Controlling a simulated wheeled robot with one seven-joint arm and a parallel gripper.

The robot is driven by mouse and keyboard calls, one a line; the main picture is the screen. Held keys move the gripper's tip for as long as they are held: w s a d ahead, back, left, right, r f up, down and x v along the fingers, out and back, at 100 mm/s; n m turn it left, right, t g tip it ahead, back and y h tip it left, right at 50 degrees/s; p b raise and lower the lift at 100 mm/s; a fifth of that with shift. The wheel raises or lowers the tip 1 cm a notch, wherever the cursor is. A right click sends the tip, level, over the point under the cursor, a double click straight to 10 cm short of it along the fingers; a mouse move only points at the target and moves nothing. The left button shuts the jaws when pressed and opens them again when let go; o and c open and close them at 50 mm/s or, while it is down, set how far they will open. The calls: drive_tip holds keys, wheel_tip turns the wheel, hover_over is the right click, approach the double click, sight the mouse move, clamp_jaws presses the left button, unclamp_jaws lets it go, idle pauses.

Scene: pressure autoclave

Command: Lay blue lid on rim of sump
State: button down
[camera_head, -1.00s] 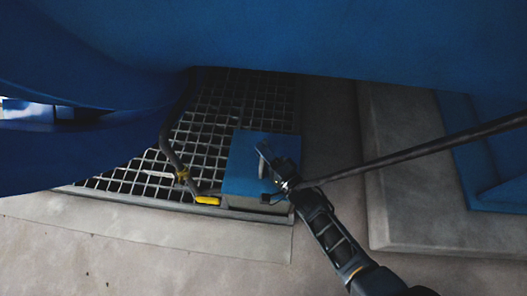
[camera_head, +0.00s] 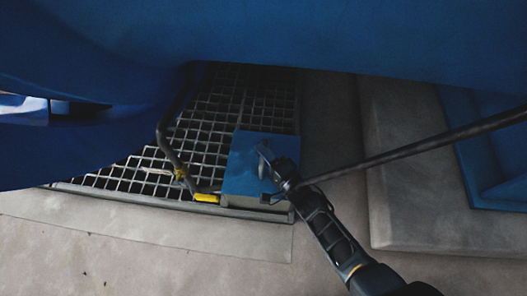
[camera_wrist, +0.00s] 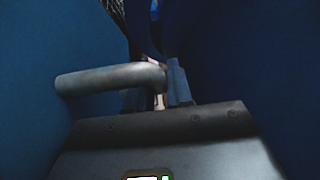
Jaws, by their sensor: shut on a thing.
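The blue lid (camera_head: 240,170) is a square blue plate with a grey bar handle (camera_head: 264,158) standing on it. It lies over a grey box-like sump (camera_head: 243,202) at the right front corner of the floor grating. Whether the lid touches the rim all round cannot be told. My gripper (camera_head: 274,177) reaches in from the lower right and is shut on the lid's handle. In the wrist view the grey handle (camera_wrist: 110,80) runs across in front of my gripper, with blue surfaces on both sides. The inside of the sump is hidden.
A metal grating (camera_head: 145,172) covers the floor left of the lid. A dark hose (camera_head: 168,140) with a yellow end (camera_head: 206,198) lies beside it. Large blue bodywork (camera_head: 300,35) overhangs above. A concrete block (camera_head: 405,200) and a blue recess stand right.

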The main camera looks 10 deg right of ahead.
drive_tip(key=shift+w+f, duration=0.1)
drive_tip(key=shift+f, duration=0.15)
drive_tip(key=c, duration=1)
unclamp_jaws()
drive_tip(key=shift+o, duration=0.4)
drive_tip(key=shift+s+f, duration=0.2)
drive_tip(key=p+v, duration=0.3)
drive_tip(key=v, duration=0.4)
drive_tip(key=shift+s+d+r, duration=0.1)
drive_tip(key=shift+s+d, duration=0.1)
drive_tip(key=shift+s, duration=0.05)
